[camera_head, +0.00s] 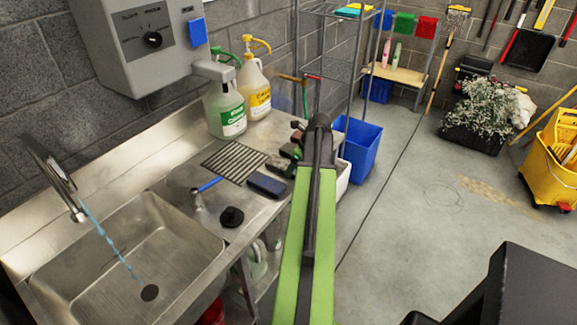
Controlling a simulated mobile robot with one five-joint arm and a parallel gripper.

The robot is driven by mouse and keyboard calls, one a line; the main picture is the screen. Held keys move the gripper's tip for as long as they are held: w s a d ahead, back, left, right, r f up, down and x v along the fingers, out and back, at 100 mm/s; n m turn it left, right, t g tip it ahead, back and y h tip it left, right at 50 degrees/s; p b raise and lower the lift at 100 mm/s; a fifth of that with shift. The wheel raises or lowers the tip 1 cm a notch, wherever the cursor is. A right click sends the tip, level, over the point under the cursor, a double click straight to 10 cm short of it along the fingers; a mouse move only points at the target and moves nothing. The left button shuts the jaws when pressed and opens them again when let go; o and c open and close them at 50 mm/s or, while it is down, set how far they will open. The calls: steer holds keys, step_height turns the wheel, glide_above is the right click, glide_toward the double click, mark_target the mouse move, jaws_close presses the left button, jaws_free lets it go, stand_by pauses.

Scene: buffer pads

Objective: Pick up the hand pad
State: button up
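A dark blue-black rectangular pad (267,185) lies flat on the steel counter, left of my green arm; it looks like the hand pad, but I cannot be sure. Several small dark, red and green blocks (290,151) sit behind it at the counter's right end, partly hidden by my arm. My arm rises from the bottom middle to a dark joint. My gripper's fingers do not show, and I see nothing held.
A blue-handled tool (208,185) and a black round stopper (232,217) lie near the pad. A metal grate (235,160), green-label jug (224,112) and yellow-label jug (255,90) are behind. The sink (130,255) is left. A blue bin (358,148) stands right; floor beyond is open.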

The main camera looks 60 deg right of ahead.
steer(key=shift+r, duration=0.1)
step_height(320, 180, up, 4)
steer(key=p, duration=0.4)
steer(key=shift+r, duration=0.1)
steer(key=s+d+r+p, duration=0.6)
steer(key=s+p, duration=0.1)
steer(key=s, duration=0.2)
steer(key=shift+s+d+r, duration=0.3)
